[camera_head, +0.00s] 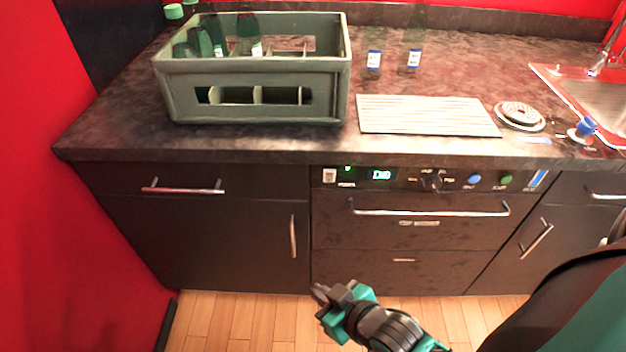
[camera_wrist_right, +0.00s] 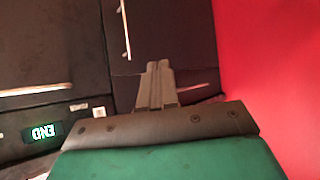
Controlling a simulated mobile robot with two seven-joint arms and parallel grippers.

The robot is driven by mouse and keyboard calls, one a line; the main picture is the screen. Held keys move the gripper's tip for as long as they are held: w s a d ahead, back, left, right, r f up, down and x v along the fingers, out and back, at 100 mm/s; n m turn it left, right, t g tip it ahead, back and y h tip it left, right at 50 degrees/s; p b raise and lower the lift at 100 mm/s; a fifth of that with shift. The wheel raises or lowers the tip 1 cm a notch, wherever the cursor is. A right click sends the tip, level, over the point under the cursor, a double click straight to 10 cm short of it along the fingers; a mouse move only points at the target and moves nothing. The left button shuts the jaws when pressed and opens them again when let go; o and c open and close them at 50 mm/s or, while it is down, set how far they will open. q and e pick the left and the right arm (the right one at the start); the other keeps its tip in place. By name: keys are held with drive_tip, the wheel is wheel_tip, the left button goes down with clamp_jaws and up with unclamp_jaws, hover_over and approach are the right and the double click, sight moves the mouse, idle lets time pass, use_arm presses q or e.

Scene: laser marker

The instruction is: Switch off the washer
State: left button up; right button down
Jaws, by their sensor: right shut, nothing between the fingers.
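The washer (camera_head: 410,232) is built in under the dark counter, with its door shut and a horizontal bar handle (camera_head: 430,211). Its control panel has a white power button (camera_head: 329,176) at the left end, a small green light above and right of it, a lit green display (camera_head: 381,174), a dark knob (camera_head: 432,181), a blue button (camera_head: 474,179) and a green button (camera_head: 505,180). My right gripper (camera_head: 322,294) is shut and empty, low in front of the washer's left side, apart from it. The right wrist view shows its closed fingers (camera_wrist_right: 157,85), the display reading END (camera_wrist_right: 43,132) and the white button (camera_wrist_right: 99,112).
On the counter (camera_head: 110,110) stand a green crate (camera_head: 255,110) with bottles, two loose bottles (camera_head: 413,55), a ribbed board (camera_head: 425,115) and a sink (camera_head: 595,90). Cabinet handles (camera_head: 292,236) stick out beside the washer. A red wall (camera_head: 60,240) bounds the left. The wooden floor (camera_head: 235,320) is clear.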

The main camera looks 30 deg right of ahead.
sight(327, 174)
use_arm(q)
drive_tip(key=shift+s, duration=0.15)
use_arm(e)
drive_tip(key=shift+s, duration=0.15)
drive_tip(key=w+d+f+n+h+b, duration=0.1)
drive_tip(key=w+f+n+h+b, duration=0.3)
drive_tip(key=n, duration=0.3)
use_arm(q)
drive_tip(key=shift+h, duration=0.4)
drive_tip(key=f+b, duration=0.1)
drive_tip(key=w+d+f+b, duration=0.1)
drive_tip(key=f+b, duration=0.1)
drive_tip(key=d+f+b, duration=0.1)
drive_tip(key=f, duration=0.1)
drive_tip(key=shift+w+d+f+b, duration=0.15)
drive_tip(key=shift+b, duration=0.15)
use_arm(e)
drive_tip(key=w+d+r+n+t+h, duration=0.2)
drive_tip(key=d+r+t+h, duration=0.1)
drive_tip(key=r+t+h, duration=0.3)
wheel_tip(327, 174, up, 4)
drive_tip(key=shift+w+d+f+h, duration=0.15)
drive_tip(key=shift+d+f+h, duration=0.2)
drive_tip(key=shift+h, duration=0.85)
drive_tip(key=shift+r, duration=0.1)
use_arm(q)
drive_tip(key=shift+a+f, duration=0.1)
drive_tip(key=shift+a, duration=0.15)
use_arm(e)
drive_tip(key=x, duration=1.4)
